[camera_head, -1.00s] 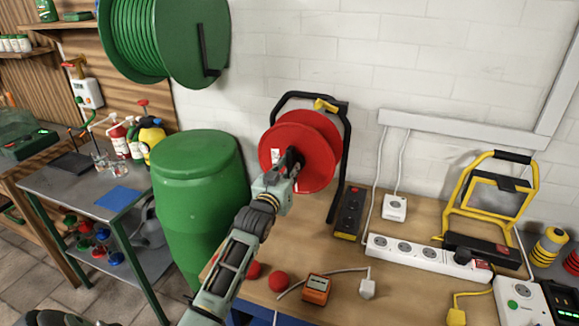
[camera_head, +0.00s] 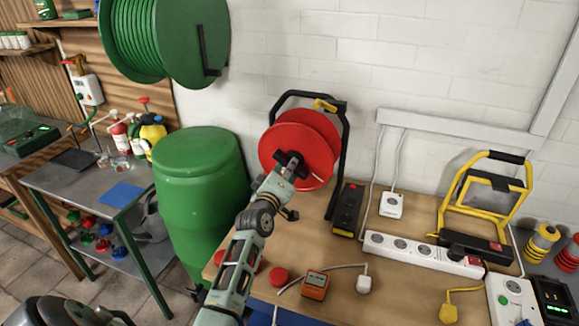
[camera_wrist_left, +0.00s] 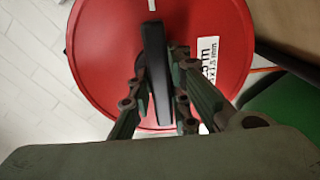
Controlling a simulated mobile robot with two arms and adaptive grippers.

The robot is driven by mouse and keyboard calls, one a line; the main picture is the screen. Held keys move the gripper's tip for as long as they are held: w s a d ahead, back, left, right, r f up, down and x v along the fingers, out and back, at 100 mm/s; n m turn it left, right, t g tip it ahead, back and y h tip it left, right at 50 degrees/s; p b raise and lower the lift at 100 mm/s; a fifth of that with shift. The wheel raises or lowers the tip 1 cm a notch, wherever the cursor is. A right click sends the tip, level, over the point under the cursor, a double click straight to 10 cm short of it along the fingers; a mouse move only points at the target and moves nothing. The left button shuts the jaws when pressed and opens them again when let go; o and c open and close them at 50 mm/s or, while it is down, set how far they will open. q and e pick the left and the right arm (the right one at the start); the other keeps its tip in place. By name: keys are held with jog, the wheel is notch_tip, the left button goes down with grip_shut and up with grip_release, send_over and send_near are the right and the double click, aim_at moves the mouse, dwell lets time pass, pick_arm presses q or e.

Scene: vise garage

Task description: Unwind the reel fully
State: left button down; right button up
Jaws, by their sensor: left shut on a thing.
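The red reel (camera_head: 318,137) stands upright in its black frame (camera_head: 345,160) at the back of the wooden workbench, against the white wall. Its red face fills much of the left wrist view (camera_wrist_left: 100,50), with a white label at the right. My left gripper (camera_head: 289,163) is at the front of the reel, shut on its black crank handle (camera_wrist_left: 156,70). In the left wrist view the fingers lie on both sides of this dark bar. The gripper hides part of the reel's hub. I cannot see how much cable is on the reel. My right gripper is not in view.
A green barrel (camera_head: 198,190) stands left of the bench. A large green hose reel (camera_head: 190,40) hangs above. A yellow stand (camera_head: 485,200) is at right.

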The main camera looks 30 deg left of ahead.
pick_arm(q)
jog(key=shift+n+p, duration=0.35)
jog(key=shift+n, duration=1.85)
jog(key=c, duration=1.6)
grip_release()
jog(key=shift+c, duration=0.2)
jog(key=v, duration=1.2)
